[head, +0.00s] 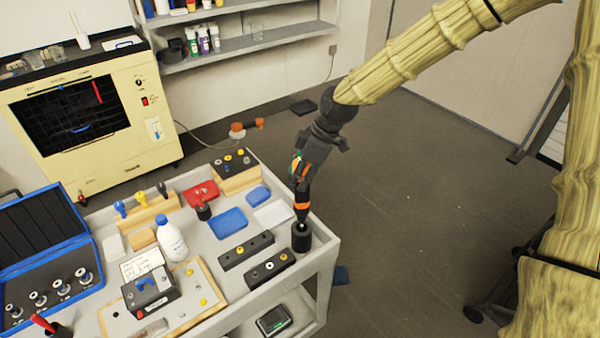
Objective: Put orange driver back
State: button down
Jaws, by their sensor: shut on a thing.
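My gripper (301,172) is in the head view, above the right edge of the grey cart, pointing down. It is shut on the orange driver (302,206), which has an orange band and dark parts and stands about upright. Its lower end is at the top of a small black round holder (301,240) near the cart's right corner. I cannot tell how far the tip is inside the holder. The driver's upper part is hidden by the fingers.
Floor to the right is clear.

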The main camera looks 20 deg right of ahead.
aim_at(300, 195)
jog(key=shift+f+b, duration=0.75)
jog(key=shift+f, duration=1.3)
dwell(0.4)
jog(key=shift+f+b, duration=0.35)
jog(key=shift+f, duration=1.45)
jog(key=c, duration=0.8)
grip_release()
jog(key=shift+o, duration=0.2)
